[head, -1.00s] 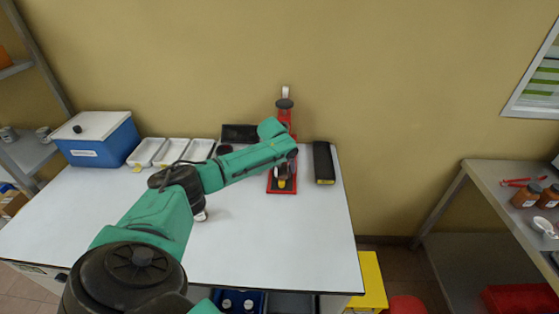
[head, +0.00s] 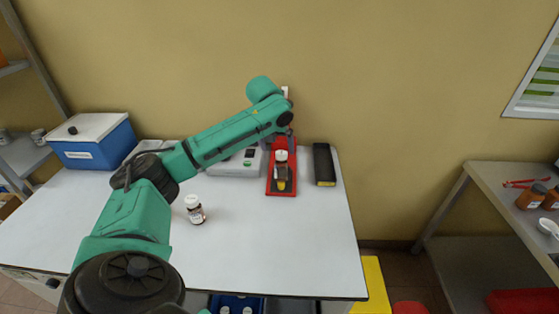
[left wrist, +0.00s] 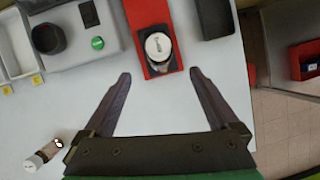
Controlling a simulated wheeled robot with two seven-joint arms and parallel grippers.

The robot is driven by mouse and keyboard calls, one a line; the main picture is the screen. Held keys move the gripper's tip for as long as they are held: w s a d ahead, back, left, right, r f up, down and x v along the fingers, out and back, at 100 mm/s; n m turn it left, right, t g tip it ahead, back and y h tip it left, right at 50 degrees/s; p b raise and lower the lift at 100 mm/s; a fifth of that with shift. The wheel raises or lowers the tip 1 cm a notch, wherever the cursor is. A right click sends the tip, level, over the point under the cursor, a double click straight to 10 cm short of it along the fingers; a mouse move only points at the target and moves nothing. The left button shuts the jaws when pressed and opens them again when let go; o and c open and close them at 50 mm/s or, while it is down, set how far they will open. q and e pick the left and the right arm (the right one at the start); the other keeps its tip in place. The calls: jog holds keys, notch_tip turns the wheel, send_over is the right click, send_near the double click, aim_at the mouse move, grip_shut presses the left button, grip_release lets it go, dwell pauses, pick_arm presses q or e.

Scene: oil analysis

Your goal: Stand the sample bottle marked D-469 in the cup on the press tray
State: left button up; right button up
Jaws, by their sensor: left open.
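A brown sample bottle (head: 281,170) with a white cap stands upright on the red press tray (head: 282,193); its cap (left wrist: 158,45) shows from above in the left wrist view. A dark square lies around its base; I cannot make out the cup's rim. Its label is too small to read. A second white-capped brown bottle (head: 196,212) stands on the open table, its marking also unreadable; it also shows in the left wrist view (left wrist: 45,155). My left gripper (left wrist: 160,75) is open and empty, its fingers apart on either side below the bottle in that picture.
A grey device (head: 240,163) with a green button is left of the press, a black case (head: 324,164) close on its right. A blue cooler box (head: 95,145) is at the back left. The table front is mostly clear.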

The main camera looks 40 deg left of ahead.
aim_at(280, 160)
pick_arm(q)
jog(key=p+x, duration=0.3)
jog(key=x, duration=0.8)
jog(key=shift+f, duration=0.15)
grip_shut()
